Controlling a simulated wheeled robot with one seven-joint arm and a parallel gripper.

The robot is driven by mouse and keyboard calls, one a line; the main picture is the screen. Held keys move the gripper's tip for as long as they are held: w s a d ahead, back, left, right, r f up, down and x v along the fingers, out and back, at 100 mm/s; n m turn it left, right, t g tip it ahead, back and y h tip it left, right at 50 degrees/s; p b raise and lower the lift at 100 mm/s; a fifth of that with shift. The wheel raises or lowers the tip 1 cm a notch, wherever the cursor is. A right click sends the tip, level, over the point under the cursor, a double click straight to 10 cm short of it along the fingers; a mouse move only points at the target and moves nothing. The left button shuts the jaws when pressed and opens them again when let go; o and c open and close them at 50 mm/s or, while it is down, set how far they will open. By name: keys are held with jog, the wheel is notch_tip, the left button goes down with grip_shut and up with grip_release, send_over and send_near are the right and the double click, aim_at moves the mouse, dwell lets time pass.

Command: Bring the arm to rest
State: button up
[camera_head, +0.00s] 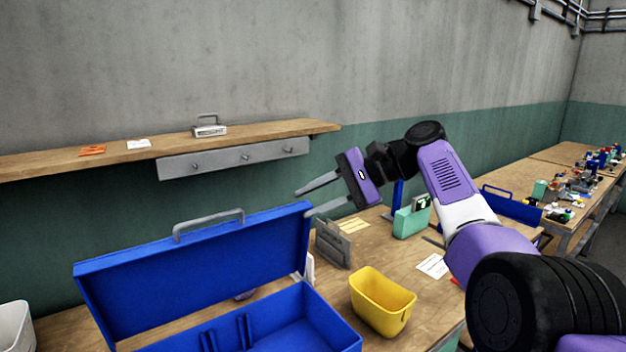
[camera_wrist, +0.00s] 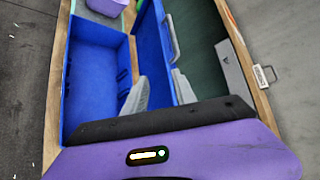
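My arm reaches up from the lower right in the head view, purple with black joints. My gripper (camera_head: 301,204) points left, in front of the wall and beside the raised lid of the blue toolbox (camera_head: 196,262). Its two grey fingers are spread apart with nothing between them, so it is open and empty. In the wrist view the fingers of my gripper (camera_wrist: 158,84) also show apart, with the blue toolbox (camera_wrist: 92,85) beyond them.
A yellow bin (camera_head: 382,301) stands on the wooden workbench right of the toolbox. A grey holder (camera_head: 333,243) and a mint-green box (camera_head: 411,220) stand near my gripper. A wooden shelf (camera_head: 165,147) runs along the wall.

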jog(key=w+d+r+t+h, duration=0.1)
jog(key=w+d+t, duration=0.25)
jog(key=w, duration=0.25)
jog(key=w+d+t+h, duration=0.1)
jog(key=w+d+t, duration=0.1)
jog(key=w+t, duration=0.25)
jog(key=w+d+f+t+h, duration=0.2)
jog(key=d+f+t+h, duration=0.3)
jog(key=f, duration=0.4)
jog(key=s+d+f+n+t+h, duration=0.1)
jog(key=s+d+f+h, duration=0.1)
jog(key=s+d+f, duration=0.4)
jog(key=s+d+f+t+h, duration=0.2)
jog(key=s+d+f, duration=0.1)
jog(key=s+f, duration=0.4)
jog(key=s+d+f+n+t+h+b, duration=0.1)
jog(key=s+f, duration=0.3)
jog(key=s, duration=0.6)
jog(key=s+d+f+n+h, duration=0.1)
jog(key=s+f+n, duration=0.15)
jog(key=s, duration=0.65)
jog(key=s+a+f+n+g+b, duration=0.1)
jog(key=s+a+n+g, duration=0.1)
jog(key=s, duration=3.6)
jog(key=shift+g+y+b, duration=0.3)
jog(key=shift+g, duration=0.3)
